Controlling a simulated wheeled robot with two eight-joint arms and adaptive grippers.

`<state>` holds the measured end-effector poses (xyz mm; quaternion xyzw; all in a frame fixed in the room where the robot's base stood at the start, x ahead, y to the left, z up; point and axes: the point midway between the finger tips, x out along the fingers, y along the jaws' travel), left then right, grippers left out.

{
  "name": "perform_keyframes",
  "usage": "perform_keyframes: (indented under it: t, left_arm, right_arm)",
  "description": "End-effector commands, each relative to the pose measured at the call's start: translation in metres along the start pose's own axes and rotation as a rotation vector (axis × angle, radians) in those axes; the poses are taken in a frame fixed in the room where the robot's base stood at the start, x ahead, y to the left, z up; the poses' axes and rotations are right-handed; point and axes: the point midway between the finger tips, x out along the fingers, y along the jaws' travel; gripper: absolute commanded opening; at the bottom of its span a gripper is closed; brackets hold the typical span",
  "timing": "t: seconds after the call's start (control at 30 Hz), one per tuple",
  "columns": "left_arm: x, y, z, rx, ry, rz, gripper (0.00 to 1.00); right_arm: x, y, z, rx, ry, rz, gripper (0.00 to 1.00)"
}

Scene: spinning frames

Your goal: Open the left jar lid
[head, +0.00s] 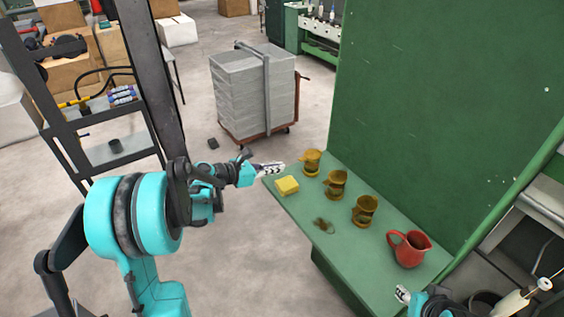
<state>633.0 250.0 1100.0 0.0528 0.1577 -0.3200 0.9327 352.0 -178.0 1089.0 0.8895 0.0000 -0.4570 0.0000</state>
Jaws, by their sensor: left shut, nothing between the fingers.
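Three amber-brown jars stand in a row on the green table (352,262). The left jar (312,162) is at the far end, the middle jar (336,184) and the right jar (365,210) follow toward me. Whether the left jar's lid is shut is too small to tell. My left gripper (280,167) is shut and empty, pointing right, just left of the left jar with a small gap in the picture. My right gripper (402,294) shows only partly at the bottom edge, near the table's front end; its finger opening cannot be made out.
A yellow block (287,186) lies on the table below my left gripper. A small brownish item (324,226) lies near the left edge. A red pitcher (408,248) stands at the near end. A tall green panel (445,110) rises behind the jars.

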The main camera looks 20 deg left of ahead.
Motion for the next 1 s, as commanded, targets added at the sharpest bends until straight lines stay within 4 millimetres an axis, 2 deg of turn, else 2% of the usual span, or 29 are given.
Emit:
perform_keyframes:
  t: [0.2, 0.43, 0.6, 1.0]
  left_arm:
    - [0.043, -0.001, -0.002, 0.004, 0.001, -0.004, 0.0]
    - [0.074, -0.001, -0.001, 0.003, 0.001, -0.002, 0.0]
    - [0.082, -0.001, 0.0, 0.004, 0.002, -0.001, 0.0]
    - [0.082, -0.001, 0.001, 0.004, 0.007, -0.001, 0.0]
  right_arm:
    - [0.008, 0.0, 0.005, 0.0, 0.0, 0.0, 0.4]
    - [0.012, 0.0, 0.008, 0.0, 0.0, 0.0, 0.4]
    - [0.012, 0.0, 0.009, 0.0, 0.0, 0.0, 0.4]
    - [0.011, 0.0, 0.008, 0.0, 0.0, 0.0, 0.4]
